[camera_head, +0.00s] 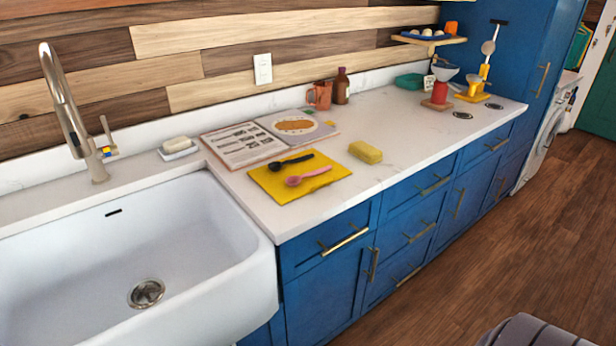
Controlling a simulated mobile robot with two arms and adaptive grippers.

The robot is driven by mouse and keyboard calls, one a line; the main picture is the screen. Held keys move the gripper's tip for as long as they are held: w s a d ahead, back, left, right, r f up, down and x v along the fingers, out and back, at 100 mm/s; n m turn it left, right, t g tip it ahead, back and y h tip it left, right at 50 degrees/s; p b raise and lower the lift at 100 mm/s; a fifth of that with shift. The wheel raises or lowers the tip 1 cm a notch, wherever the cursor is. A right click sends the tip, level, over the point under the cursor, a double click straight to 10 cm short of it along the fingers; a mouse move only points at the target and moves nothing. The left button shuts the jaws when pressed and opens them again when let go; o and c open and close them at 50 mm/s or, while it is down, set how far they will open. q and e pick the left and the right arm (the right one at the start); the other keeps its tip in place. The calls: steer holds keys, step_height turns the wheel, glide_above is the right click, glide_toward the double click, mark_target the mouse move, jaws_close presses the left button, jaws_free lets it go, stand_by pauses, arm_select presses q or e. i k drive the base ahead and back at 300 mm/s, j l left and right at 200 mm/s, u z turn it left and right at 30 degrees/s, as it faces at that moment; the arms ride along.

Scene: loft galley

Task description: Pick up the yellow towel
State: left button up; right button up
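A flat yellow cloth, which looks like the yellow towel (274,187), lies on the white counter just right of the sink. A black spoon (290,162) and a pink spoon (308,176) lie on top of it and cover part of it. A thicker yellow block (365,152), perhaps a sponge, lies apart from it to the right. Neither of my grippers is in view.
An open book (238,145) lies behind the towel, close to its back edge. A mug (320,95) and brown bottle (341,86) stand farther back. The white sink (190,250) is at left, with a tall faucet (70,110).

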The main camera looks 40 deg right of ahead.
mark_target(371, 155)
steer(key=l+z, duration=0.15)
steer(key=z, duration=1.35)
